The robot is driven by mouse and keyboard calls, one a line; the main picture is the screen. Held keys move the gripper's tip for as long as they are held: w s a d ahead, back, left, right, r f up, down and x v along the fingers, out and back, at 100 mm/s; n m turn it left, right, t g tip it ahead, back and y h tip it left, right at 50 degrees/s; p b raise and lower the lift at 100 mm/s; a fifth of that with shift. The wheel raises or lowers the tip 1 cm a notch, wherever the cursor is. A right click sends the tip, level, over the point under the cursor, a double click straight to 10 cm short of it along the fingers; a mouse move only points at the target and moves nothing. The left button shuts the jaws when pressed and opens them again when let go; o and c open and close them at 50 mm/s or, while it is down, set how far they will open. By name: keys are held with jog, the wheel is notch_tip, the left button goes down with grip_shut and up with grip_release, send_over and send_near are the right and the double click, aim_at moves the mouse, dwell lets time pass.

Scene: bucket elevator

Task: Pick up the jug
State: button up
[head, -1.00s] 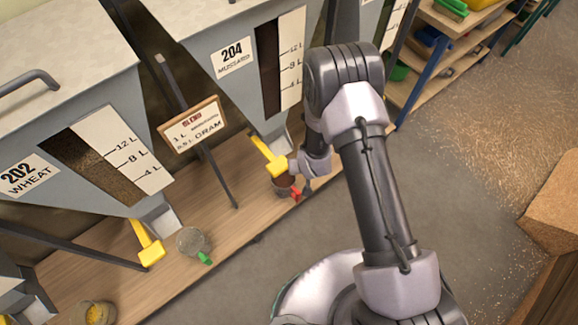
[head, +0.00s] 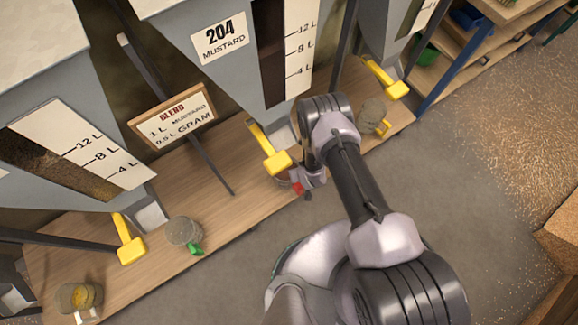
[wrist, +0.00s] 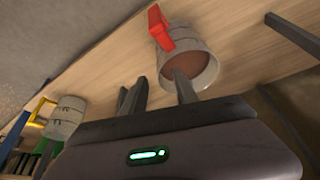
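A clear jug with a red handle (wrist: 160,28) and brownish contents shows in the wrist view (wrist: 203,62). In the head view its red handle (head: 298,188) shows under the mustard hopper, with the jug body mostly hidden behind the yellow lever and my gripper. My gripper (wrist: 160,85) has two dark fingers standing apart. One finger overlaps the jug's mouth in the wrist view and the other lies to the left of the jug. I cannot tell whether either finger touches it.
A green-handled jug (head: 184,231) stands left on the wooden bench (head: 225,215). Yellow levers (head: 276,160) and a blend sign (head: 174,115) stand near. Grey hoppers rise behind.

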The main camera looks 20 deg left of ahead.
jog(key=b+x, duration=0.4)
jog(key=x, duration=0.1)
jog(key=shift+w+a+f, duration=0.2)
jog(key=shift+w+f, duration=0.05)
jog(key=shift+f, duration=0.1)
jog(key=shift+r, duration=0.1)
jog(key=shift+c, duration=0.2)
grip_shut()
dwell(0.7)
